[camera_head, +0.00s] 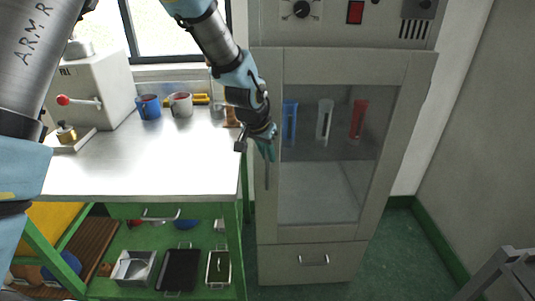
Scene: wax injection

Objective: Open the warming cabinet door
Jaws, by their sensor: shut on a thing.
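The grey warming cabinet (340,24) stands right of the workbench. Its glazed door (395,130) looks flush with the front, with no clear gap at its edges. Behind the glass are a blue, a pale and a red tube-like item (357,118). The door handle (267,176) is a thin upright bar on the door's left side; its lower end shows below my gripper. My gripper (267,150) is at the handle's upper part, shut on it, with the arm reaching down from the upper left. The fingertips are small and partly hidden by the wrist.
The metal-topped bench (170,165) with a green frame stands close on the left, carrying a blue mug (148,106) and a grey mug (181,105). A drawer (312,260) lies below the door. A grey object (505,275) stands at lower right. Green floor is clear between.

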